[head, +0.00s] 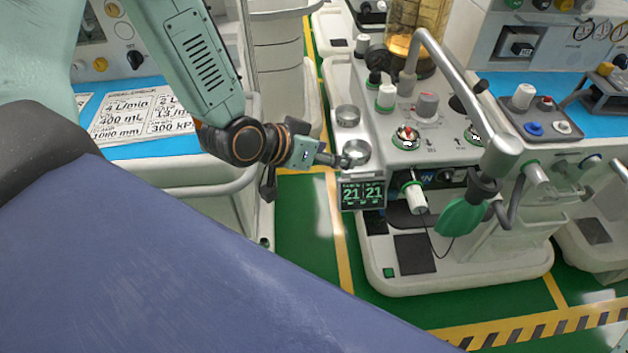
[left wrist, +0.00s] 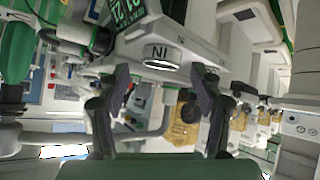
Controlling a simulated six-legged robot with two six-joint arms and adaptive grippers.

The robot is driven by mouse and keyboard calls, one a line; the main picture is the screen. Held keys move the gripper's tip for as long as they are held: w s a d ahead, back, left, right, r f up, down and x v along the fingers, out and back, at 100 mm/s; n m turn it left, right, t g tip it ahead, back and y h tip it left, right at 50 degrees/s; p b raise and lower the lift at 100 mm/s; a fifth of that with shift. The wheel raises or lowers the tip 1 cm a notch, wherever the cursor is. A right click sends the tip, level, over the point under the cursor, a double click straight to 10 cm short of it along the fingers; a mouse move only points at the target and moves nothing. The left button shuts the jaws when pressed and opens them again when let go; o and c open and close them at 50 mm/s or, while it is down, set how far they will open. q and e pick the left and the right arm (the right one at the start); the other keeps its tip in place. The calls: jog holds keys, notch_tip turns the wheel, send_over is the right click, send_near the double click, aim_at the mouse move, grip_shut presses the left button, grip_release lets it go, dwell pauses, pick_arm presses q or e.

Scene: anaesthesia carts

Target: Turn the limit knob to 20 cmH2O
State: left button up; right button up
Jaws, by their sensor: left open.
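The anaesthesia cart stands right of centre in the head view, with several knobs on its top panel. A grey knob (head: 427,105) stands towards the back. A round dial with a red centre (head: 406,137) sits in front of it. I cannot read which is the limit knob, nor a setting. My left gripper (head: 345,160) reaches in from the left at the panel's front-left corner, beside a round metal cup (head: 356,152). In the left wrist view its fingers (left wrist: 157,88) are spread, with a round port (left wrist: 162,54) marked with inverted letters beyond them. Contact cannot be told.
A curved grey pipe (head: 455,85) arches over the panel, with a green bag (head: 462,216) hanging below. Another cart with a blue top (head: 598,125) stands right. Green floor (head: 300,225) is clear left of the cart.

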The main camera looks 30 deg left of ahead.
pick_arm(q)
jog(key=s+f+n+g+y, duration=0.1)
jog(key=s+f, duration=0.3)
jog(key=shift+a+f+g, duration=0.25)
jog(key=shift+a+g, duration=0.1)
jog(key=shift+g, duration=0.05)
jog(key=shift+s+a, duration=0.1)
jog(key=shift+r, duration=0.1)
